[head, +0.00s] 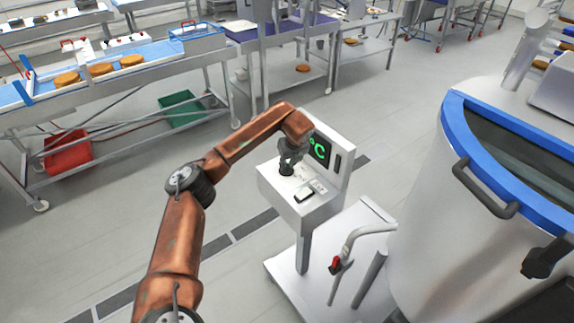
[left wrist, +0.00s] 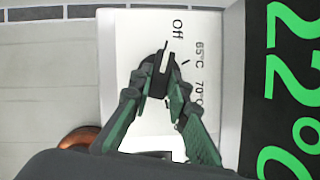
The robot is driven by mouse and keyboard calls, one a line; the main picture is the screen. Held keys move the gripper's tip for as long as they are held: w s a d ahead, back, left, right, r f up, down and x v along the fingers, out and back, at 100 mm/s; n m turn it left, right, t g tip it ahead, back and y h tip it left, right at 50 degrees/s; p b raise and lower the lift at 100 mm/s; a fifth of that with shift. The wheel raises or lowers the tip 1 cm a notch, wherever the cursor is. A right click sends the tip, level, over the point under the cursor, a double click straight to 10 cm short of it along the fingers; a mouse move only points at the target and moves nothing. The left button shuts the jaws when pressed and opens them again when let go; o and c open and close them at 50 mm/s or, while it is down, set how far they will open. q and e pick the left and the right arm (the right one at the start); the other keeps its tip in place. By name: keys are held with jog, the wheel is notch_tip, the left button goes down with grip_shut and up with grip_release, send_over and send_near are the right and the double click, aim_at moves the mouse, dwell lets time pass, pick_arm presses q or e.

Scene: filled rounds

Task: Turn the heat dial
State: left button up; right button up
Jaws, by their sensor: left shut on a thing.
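The heat dial (left wrist: 154,68) is a black knob with a white pointer mark on a white panel (left wrist: 120,40). The panel is printed Off, 65°C and 70°C. In the left wrist view the pointer lies roughly along the picture's vertical, close to the Off label. My left gripper (left wrist: 158,90) is shut on the dial, with a green-and-black finger on either side. In the head view my left gripper (head: 289,158) reaches down onto the control box (head: 304,205), and it hides much of the dial. My right gripper is not in view.
A display (head: 320,150) behind the dial shows green digits; the left wrist view reads 22°C. A small switch (head: 304,195) sits beside the dial. A large steel kettle (head: 440,200) with a blue rim stands right. Grey floor is clear left of the box.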

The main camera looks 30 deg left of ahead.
pick_arm(q)
grip_shut()
